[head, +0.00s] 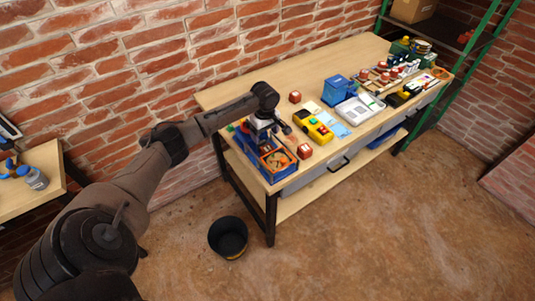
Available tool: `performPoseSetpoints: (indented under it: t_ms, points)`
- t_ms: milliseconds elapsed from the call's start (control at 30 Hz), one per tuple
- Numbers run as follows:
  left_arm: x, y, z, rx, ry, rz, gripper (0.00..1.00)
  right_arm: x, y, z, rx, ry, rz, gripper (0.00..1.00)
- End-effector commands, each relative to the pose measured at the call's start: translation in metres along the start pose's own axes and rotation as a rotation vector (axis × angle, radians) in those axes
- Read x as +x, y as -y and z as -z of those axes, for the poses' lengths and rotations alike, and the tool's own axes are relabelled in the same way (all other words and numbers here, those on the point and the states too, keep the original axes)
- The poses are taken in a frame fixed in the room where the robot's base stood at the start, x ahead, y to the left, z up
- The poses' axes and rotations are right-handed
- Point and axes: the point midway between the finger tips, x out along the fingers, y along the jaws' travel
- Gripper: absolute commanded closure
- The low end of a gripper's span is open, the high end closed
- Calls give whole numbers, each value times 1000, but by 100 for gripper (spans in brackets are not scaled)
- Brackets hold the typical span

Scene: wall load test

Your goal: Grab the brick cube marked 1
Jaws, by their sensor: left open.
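Small red-brown brick cubes stand on the workbench. One cube (304,151) is at the front edge, just right of the blue crate, with a pale mark on its face. Another cube (295,97) stands farther back. Several similar red pieces are in a group at the right part of the bench. The marks are too small to read, so I cannot tell which cube is marked 1. My left gripper (263,133) is open and points down over the blue crate (268,170), left of the front cube and apart from it. My right gripper is out of view.
A black bucket (228,237) is on the floor. A brick wall runs behind the bench, and green shelving (480,45) stands at the right.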

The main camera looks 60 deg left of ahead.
Motion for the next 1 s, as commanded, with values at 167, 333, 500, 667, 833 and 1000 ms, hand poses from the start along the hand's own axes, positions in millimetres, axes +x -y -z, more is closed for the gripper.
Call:
performPoseSetpoints:
  t_ms: [167,333,500,667,833,1000]
  points:
    - [23,0,0,0,0,0,22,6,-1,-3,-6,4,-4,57]
    - [31,0,0,0,-1,-1,22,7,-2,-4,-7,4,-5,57]
    - [37,0,0,1,-1,0,22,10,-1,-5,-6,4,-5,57]
    - [55,-1,0,0,0,0,22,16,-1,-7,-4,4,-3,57]
    - [77,-1,0,1,-1,1,22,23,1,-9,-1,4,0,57]
    - [83,-1,0,2,-2,0,22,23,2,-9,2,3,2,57]
